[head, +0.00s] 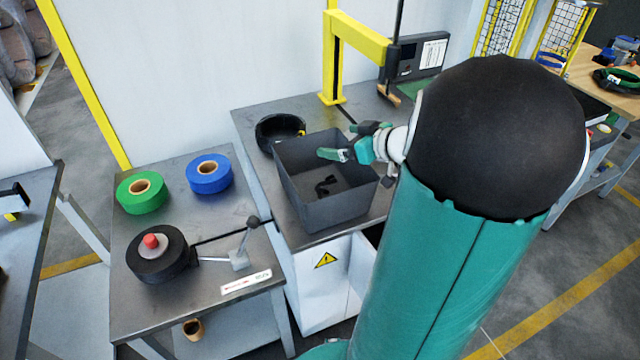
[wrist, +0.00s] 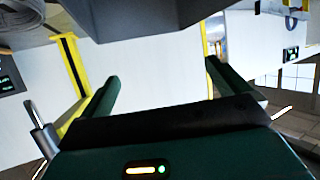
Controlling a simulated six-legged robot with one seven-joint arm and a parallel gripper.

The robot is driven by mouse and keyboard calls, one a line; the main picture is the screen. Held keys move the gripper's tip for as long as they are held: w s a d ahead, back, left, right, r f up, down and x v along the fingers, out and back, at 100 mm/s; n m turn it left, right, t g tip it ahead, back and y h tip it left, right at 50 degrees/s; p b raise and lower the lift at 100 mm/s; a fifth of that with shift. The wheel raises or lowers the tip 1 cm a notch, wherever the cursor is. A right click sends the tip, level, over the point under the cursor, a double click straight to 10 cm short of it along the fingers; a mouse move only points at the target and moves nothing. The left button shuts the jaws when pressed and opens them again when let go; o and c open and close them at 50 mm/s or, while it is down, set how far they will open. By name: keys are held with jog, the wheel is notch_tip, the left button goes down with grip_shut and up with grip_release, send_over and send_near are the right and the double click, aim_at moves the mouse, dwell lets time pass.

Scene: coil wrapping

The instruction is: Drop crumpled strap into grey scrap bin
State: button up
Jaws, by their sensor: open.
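The grey scrap bin (head: 325,210) is an open-topped box on the middle bench. A small crumpled black strap (head: 326,185) lies on the floor inside it. My gripper (head: 346,142) is above the bin's right rear part, with its green fingers apart and nothing between them. In the wrist view, my gripper (wrist: 162,72) also shows its two fingers spread and empty. A dark grey surface at the top of that view may be the bin, but I cannot tell.
A black round dish (head: 280,130) stands behind the bin. A yellow post (head: 330,60) rises at the back. Green (head: 141,192) and blue (head: 209,174) tape rolls and a black strap coil (head: 160,256) sit on the left table.

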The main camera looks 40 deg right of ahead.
jog(key=v, duration=1.1)
jog(key=shift+s+a+r, duration=0.1)
jog(key=shift+r, duration=0.05)
jog(key=w+a+r+m+h, duration=0.2)
jog(key=w+a+r+h, duration=0.65)
jog(key=w, duration=0.55)
jog(key=s+a+f+g+y, duration=0.3)
jog(key=s+a, duration=0.5)
jog(key=a, duration=0.4)
jog(key=s+a+f+g+y, duration=0.3)
jog(key=s+a, duration=0.5)
jog(key=a, duration=0.5)
notch_tip(320, 180, down, 3)
jog(key=shift+r+g, duration=0.1)
jog(key=shift+g, duration=0.8)
jog(key=shift+s+d, duration=0.15)
jog(key=shift+d, duration=0.05)
